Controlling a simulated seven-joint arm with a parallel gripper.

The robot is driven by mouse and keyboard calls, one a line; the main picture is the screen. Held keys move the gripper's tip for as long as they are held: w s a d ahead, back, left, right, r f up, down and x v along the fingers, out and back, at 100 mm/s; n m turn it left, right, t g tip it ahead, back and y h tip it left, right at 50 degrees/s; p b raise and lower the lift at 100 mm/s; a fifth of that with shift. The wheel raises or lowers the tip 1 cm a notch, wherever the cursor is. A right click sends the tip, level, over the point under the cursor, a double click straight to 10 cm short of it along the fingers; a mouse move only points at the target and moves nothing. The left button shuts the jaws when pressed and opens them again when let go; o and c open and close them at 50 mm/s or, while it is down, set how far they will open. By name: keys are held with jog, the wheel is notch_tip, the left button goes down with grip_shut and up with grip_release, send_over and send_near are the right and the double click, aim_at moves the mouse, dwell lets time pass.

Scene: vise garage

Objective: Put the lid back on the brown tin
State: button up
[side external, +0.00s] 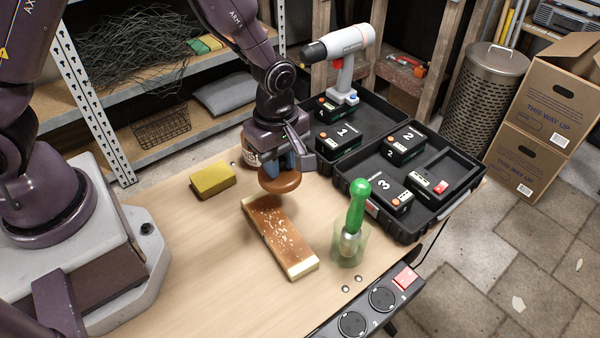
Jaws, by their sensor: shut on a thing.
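My gripper (277,170) points down over the workbench and is shut on a round, glossy brown lid (281,184). The lid is held roughly level, near the far end of a long brown block; its exact height is hard to tell. A small tin with a pale label (250,157) stands just behind and left of my gripper. My gripper hides most of it, so its top and colour cannot be made out.
The long brown block (279,236) with pale specks lies in front of the lid. A yellow sponge (212,179) is at left. A green-handled tool (356,205) stands in a clear holder at right. A black case (440,215) with numbered boxes and a drill (345,50) are behind.

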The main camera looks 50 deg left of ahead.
jog(key=s+a+r, duration=0.2)
jog(key=s+r, duration=0.2)
jog(key=s, duration=0.5)
jog(key=w+a+r+n, duration=0.1)
jog(key=w+a+n, duration=0.5)
jog(key=w+a, duration=0.6)
jog(key=shift+w+d+f, duration=0.1)
jog(key=shift+d+f, duration=0.05)
jog(key=shift+f, duration=0.85)
jog(key=shift+w+d+f, duration=0.1)
jog(key=shift+w+f, duration=0.05)
jog(key=shift+f, duration=0.9)
jog(key=shift+w+d+f, duration=0.1)
jog(key=shift+d+f, duration=0.05)
jog(key=shift+f, duration=0.85)
jog(key=shift+f, duration=0.15)
jog(key=o, duration=1.5)
jog(key=shift+c, duration=0.2)
notch_tip(320, 180, up, 7)
